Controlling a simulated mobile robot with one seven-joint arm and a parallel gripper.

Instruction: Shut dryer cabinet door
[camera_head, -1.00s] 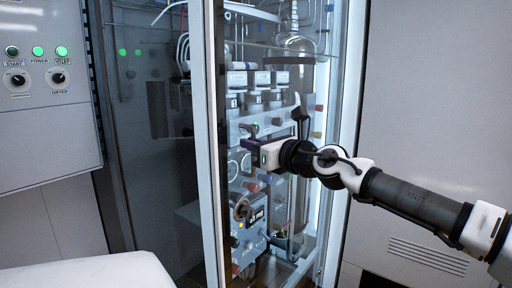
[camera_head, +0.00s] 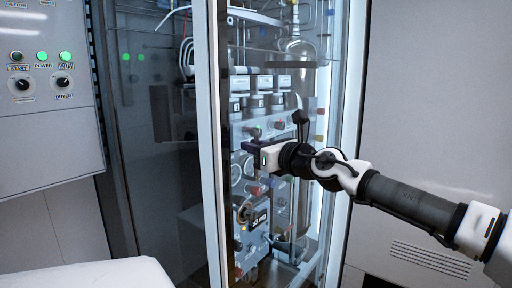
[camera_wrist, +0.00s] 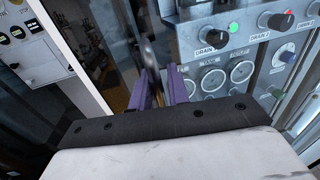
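The dryer cabinet door (camera_head: 212,150) shows as a tall pale metal frame in the head view. It stands ajar, with the lit interior visible to its right. My gripper (camera_head: 246,147) reaches in from the right, at mid-height, close to the right side of this frame. In the wrist view, the two purple fingers of my gripper (camera_wrist: 158,90) stand apart with a narrow gap. A dim vertical strip, perhaps a door edge or handle, shows beyond the gap. I cannot tell whether the fingers touch the door.
Inside the cabinet are a valve panel (camera_wrist: 225,60) with knobs and gauges, and a metal cylinder (camera_head: 296,65). A control box (camera_head: 45,130) with green lights hangs at left. A plain grey panel (camera_head: 430,100) stands at right. A white surface (camera_head: 85,275) fills the lower left.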

